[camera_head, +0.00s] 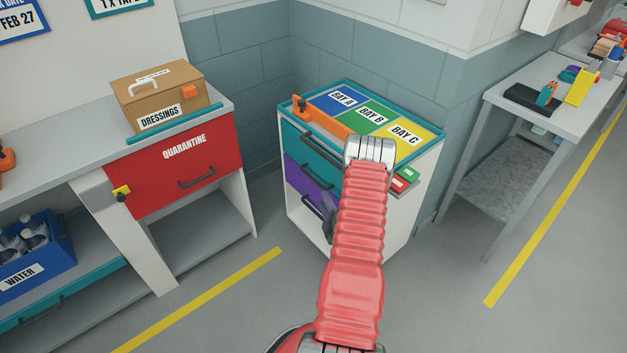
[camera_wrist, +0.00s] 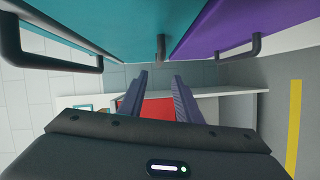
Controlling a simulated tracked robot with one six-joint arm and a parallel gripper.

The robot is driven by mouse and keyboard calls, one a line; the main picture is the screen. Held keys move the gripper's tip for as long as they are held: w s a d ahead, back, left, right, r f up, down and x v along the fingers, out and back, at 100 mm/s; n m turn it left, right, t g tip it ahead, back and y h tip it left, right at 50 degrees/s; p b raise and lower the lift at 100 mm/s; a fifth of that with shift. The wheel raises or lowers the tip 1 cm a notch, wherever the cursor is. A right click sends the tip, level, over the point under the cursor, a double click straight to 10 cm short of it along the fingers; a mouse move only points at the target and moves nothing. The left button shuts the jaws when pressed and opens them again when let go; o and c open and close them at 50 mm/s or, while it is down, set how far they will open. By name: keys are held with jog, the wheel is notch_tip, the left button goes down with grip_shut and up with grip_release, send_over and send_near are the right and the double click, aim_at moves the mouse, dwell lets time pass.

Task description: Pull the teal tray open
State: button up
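The teal tray (camera_head: 298,141) is the top drawer front of the white cabinet under the BAY A, B and C top, and looks flush with the cabinet. In the wrist view its teal face (camera_wrist: 125,25) fills the upper left, with a dark handle (camera_wrist: 50,62) at the left. Another dark handle end (camera_wrist: 160,47) shows near the teal and purple boundary. My gripper (camera_wrist: 158,82) is open and empty, its two dark fingers apart. It is close to the drawer fronts, and I see no contact. In the head view my red arm hides most of the gripper.
A purple drawer (camera_head: 306,186) with a dark handle (camera_wrist: 242,48) sits below the teal one. An orange bar (camera_head: 320,120) lies along the cabinet top's edge. The red QUARANTINE drawer (camera_head: 170,175) stands left, and a grey table (camera_head: 540,115) right. Floor in front is clear.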

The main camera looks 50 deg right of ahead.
aim_at(313, 178)
jog(key=x, duration=1.4)
jog(key=shift+a, duration=0.1)
jog(key=shift+c, duration=0.5)
grip_shut()
